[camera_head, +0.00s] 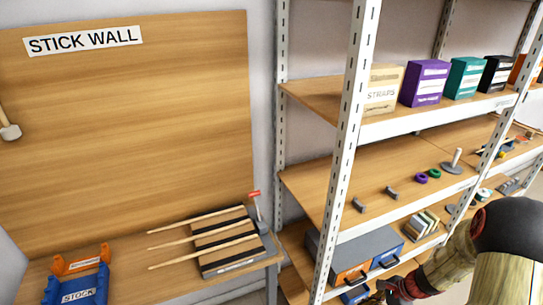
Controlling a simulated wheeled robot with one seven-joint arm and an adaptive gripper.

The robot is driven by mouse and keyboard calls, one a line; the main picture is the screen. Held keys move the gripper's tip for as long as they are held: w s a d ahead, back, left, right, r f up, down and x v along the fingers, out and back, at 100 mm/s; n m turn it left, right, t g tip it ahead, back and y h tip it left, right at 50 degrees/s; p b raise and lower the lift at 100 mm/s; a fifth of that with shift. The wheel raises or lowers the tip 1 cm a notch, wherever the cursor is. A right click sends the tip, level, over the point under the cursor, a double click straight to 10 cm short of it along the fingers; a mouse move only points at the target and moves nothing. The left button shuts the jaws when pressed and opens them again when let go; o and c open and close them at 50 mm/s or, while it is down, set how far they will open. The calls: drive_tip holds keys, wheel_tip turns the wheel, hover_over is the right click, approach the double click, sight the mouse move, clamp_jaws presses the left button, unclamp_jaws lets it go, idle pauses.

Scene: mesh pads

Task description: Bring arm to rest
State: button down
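My arm shows at the lower right of the head view, with a large dark joint and a tan, patterned link that reaches left toward the lower shelf. At its left end my gripper (384,291) shows as a small dark shape at the bottom edge, in front of the grey box with drawers. Its fingers are too small and dark to tell open from shut, and nothing can be made out in it.
A metal shelf rack (344,150) stands on the right, with boxes like the purple one (425,83) on top. On the left, a bench (130,284) holds a blue STOCK bin (78,290) and sticks (195,241) on a rack, below the stick wall (120,120).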

drive_tip(key=s+a+r+n+t+h, duration=0.1)
drive_tip(key=s+a+r+n, duration=0.3)
drive_tip(key=r, duration=0.8)
drive_tip(key=s+a+r+n+t+h, duration=0.1)
drive_tip(key=s+a+r+n, duration=0.3)
drive_tip(key=s+r+n, duration=0.4)
drive_tip(key=s+a+r+n+t+h, duration=0.1)
drive_tip(key=s+a+r+n, duration=0.4)
drive_tip(key=r, duration=1.1)
drive_tip(key=shift+s+r+n+h, duration=0.4)
drive_tip(key=shift+n+h, duration=0.5)
drive_tip(key=shift+n, duration=0.2)
